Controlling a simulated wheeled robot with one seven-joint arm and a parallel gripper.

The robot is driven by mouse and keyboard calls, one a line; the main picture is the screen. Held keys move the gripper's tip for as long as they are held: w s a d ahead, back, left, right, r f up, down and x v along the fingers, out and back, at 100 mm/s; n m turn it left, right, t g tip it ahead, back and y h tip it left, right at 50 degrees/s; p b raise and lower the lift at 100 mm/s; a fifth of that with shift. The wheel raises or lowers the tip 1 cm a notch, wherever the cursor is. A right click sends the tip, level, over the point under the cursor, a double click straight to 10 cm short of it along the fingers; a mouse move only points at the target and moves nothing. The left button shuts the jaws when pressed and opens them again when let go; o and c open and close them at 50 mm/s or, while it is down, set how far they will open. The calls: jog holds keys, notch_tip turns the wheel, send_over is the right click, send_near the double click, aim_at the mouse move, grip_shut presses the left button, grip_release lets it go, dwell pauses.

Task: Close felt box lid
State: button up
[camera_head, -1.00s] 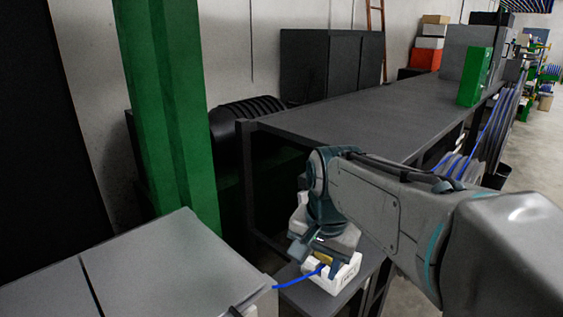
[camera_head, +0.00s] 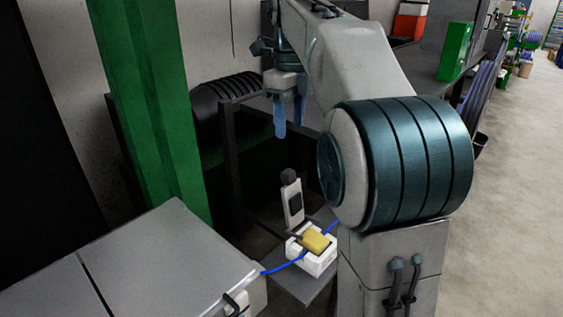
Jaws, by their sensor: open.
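The felt box is a small white box (camera_head: 322,262) on a low grey shelf right of the grey cabinet. A yellow felt pad (camera_head: 315,240) shows in its top. Its pale lid (camera_head: 293,205), with a dark patch on its face, stands up at the back of the box, so the box is open. A blue cable (camera_head: 284,266) runs from the cabinet to the box and shows again beyond it. My gripper (camera_head: 289,118) is above and behind the lid, apart from it. Its two bluish fingers point down, spread and empty.
The grey cabinet (camera_head: 150,260) fills the lower left, with a dark handle at its right. A green column (camera_head: 150,110) stands behind it. A dark frame and a black ribbed object (camera_head: 222,100) are behind the box. My arm hides much of the long table.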

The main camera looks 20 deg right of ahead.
aim_at(289, 171)
jog(key=shift+m, duration=0.5)
jog(key=f, duration=1.3)
jog(key=shift+w, duration=0.2)
